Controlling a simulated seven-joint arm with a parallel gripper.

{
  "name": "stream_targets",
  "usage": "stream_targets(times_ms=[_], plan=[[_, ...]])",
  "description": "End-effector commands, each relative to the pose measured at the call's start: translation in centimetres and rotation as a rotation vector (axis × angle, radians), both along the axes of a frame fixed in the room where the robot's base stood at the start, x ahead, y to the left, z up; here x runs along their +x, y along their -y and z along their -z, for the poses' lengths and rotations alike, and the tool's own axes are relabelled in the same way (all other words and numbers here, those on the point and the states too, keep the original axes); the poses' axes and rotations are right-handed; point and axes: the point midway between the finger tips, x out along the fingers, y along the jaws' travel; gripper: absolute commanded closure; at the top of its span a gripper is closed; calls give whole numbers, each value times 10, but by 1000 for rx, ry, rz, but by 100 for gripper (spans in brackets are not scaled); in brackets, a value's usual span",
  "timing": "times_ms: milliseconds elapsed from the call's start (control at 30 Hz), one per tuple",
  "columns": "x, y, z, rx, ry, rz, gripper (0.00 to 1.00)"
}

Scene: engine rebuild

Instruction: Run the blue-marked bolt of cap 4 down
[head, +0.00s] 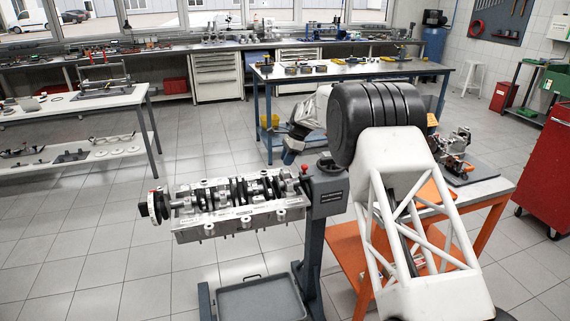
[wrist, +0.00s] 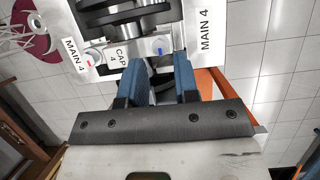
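In the wrist view, cap 4 (wrist: 118,55) is a pale metal piece labelled "CAP 4", between two "MAIN 4" labels. A blue mark (wrist: 160,52) shows at its right end, by the blue-marked bolt (wrist: 158,43); a red mark (wrist: 89,62) is at its left end. My gripper (wrist: 160,63) has two blue fingers standing apart, with the blue mark just beyond the gap. I see nothing clearly held. Whether the fingers touch the bolt, and how far it stands out, I cannot tell. In the head view, the engine block (head: 240,215) carries the crankshaft; my gripper is not clearly visible there.
The block is held by a dark stand (head: 318,215) with a grey tray (head: 258,300) below. An orange-framed bench (head: 490,190) stands at the right, partly behind my arm. A red cabinet (head: 545,130) is at the far right. The floor left of the block is clear.

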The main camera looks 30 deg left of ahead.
Motion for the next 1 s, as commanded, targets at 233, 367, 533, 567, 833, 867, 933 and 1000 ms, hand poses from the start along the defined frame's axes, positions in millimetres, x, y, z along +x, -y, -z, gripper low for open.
stream_targets(times_ms=[233,367,533,567,833,867,933,1000], plan=[[9,8,-31,1,1,1,71],[12,11,-41,1,-1,0,71],[14,13,-47,0,0,-1,71],[14,13,-47,0,0,-1,71],[14,13,-47,0,0,-1,71],[14,13,-47,0,0,-1,71],[14,13,-47,0,0,-1,71],[14,13,-47,0,0,-1,71]])
